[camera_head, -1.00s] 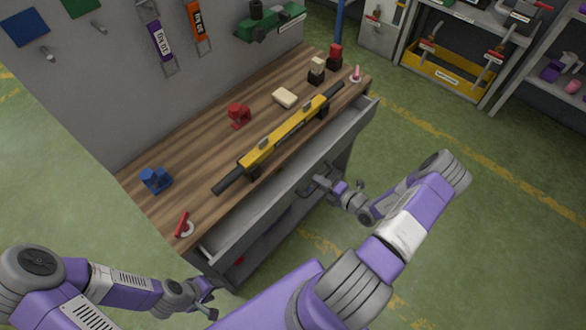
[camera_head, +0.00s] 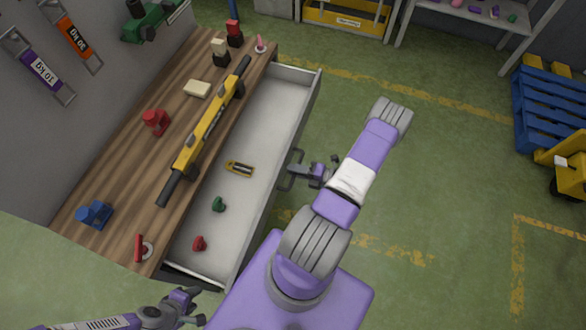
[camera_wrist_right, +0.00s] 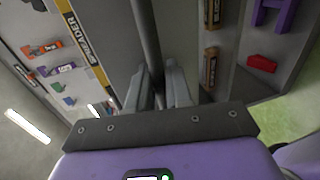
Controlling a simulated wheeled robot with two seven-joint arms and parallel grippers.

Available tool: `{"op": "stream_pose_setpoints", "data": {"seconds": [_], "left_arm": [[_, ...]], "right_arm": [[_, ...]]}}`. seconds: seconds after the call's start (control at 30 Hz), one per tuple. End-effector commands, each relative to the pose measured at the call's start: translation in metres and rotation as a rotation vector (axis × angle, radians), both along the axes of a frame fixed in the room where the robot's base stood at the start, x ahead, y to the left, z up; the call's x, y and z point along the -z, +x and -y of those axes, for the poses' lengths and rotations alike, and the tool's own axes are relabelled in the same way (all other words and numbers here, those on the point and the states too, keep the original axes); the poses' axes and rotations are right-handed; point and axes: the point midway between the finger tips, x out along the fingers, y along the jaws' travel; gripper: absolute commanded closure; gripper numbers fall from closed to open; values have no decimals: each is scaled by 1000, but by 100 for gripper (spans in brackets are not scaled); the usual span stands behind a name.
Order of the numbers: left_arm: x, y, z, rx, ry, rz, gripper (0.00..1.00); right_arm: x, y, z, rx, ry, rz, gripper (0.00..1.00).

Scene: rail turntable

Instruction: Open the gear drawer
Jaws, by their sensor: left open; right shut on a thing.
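The gear drawer (camera_head: 262,125) of the workbench stands pulled out, its light grey inside exposed. In it lie a yellow-black piece (camera_head: 239,168), a green piece (camera_head: 218,204) and a red piece (camera_head: 199,243). My right gripper (camera_head: 298,170) is at the drawer's dark bar handle (camera_head: 286,180), on the drawer front. In the right wrist view the fingers (camera_wrist_right: 158,85) are shut on the handle bar (camera_wrist_right: 148,35). My left gripper (camera_head: 192,298) is open and empty near the drawer's near end, at the bottom of the head view.
The wooden bench top (camera_head: 130,135) holds a yellow bar tool (camera_head: 205,130), a red part (camera_head: 156,122), a blue part (camera_head: 95,214) and other small items. Green floor (camera_head: 440,190) is clear to the right. A blue pallet (camera_head: 548,110) stands at far right.

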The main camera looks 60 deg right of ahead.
Motion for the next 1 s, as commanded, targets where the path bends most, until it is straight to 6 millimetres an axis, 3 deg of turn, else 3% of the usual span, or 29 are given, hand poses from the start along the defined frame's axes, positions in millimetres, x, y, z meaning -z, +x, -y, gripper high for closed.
{"op": "stream_pose_setpoints", "data": {"seconds": [0.17,0.2,0.3,0.63,1.0], "left_arm": [[0,0,0,0,0,0,57],[0,0,0,0,0,0,57],[0,0,0,0,0,0,57],[-1,0,0,0,0,0,57],[-8,0,0,0,0,0,57]], "right_arm": [[0,0,1,0,-2,0,100],[0,0,1,0,-2,0,78],[0,0,1,0,-2,0,66],[-1,-5,2,1,-1,-1,66],[-13,-59,15,2,-3,-1,66]]}}
